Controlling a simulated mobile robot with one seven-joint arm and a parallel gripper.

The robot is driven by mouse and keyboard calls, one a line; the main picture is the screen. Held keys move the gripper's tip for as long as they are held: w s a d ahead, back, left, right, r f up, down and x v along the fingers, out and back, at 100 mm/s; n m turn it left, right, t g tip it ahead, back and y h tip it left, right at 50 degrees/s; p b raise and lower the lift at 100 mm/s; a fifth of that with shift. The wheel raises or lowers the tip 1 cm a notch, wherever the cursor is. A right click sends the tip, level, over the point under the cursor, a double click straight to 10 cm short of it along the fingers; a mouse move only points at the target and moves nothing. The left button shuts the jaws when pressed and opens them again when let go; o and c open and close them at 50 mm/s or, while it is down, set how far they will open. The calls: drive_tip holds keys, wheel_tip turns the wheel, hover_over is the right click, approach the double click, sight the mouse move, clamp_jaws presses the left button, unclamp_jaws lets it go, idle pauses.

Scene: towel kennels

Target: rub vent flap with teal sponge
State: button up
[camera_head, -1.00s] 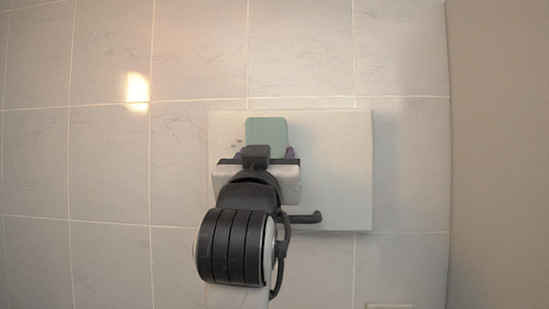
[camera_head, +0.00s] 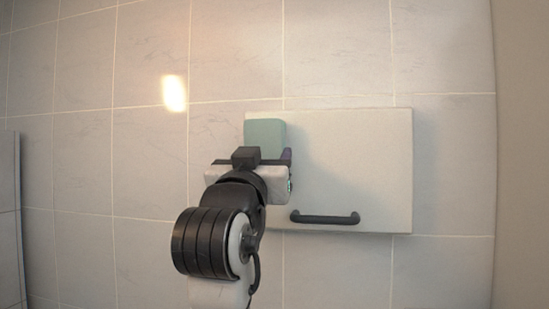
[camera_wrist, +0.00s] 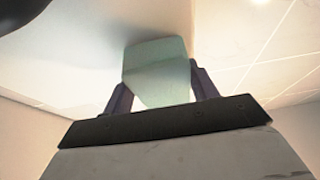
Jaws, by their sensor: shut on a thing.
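The vent flap is a cream rectangular panel (camera_head: 350,165) on the tiled wall, with a black bar handle (camera_head: 325,218) along its lower part. My gripper (camera_head: 266,156) is at the flap's upper left, shut on the teal sponge (camera_head: 265,132). The sponge sticks up above the jaws, in front of the flap's top left corner. In the wrist view the sponge (camera_wrist: 158,68) sits between the two dark purple fingers, close to a pale surface (camera_wrist: 75,65) that looks like the flap. I cannot tell whether it touches. My gripper and the sponge hide the flap's left part.
Grey marble tiles (camera_head: 345,50) cover the wall around the flap. A plain beige wall strip (camera_head: 520,150) stands at the right, and a grey panel edge (camera_head: 10,220) shows at the far left. The space right of my gripper is clear.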

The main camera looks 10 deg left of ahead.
drive_tip(key=shift+s+b, duration=0.3)
drive_tip(key=shift+s, duration=2.65)
drive_tip(key=shift+s, duration=0.1)
drive_tip(key=s, duration=0.2)
drive_tip(key=shift+s, duration=0.4)
